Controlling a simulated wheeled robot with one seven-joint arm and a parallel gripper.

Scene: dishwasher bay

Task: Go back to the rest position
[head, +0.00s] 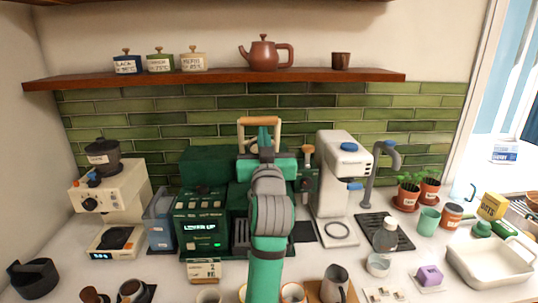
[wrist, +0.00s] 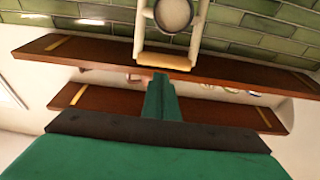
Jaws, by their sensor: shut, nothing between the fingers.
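My gripper (head: 264,132) points up and away in front of the green machine at the middle of the counter. Its green fingers are together with nothing between them. In the wrist view the closed fingers (wrist: 161,82) stand out against the wall shelf. A pale frame with a wooden crossbar (head: 258,120) rises just behind the gripper. The crossbar also shows just beyond the fingertips in the wrist view (wrist: 165,61). I cannot tell if the fingers touch it. My arm hides part of the machine.
The green machine (head: 200,222) has a lit panel reading "LEVER UP". A cream coffee machine (head: 335,180) stands to its right and a grinder (head: 108,190) at left. The wooden shelf (head: 215,77) runs above. Cups and a jug (head: 334,284) crowd the front edge.

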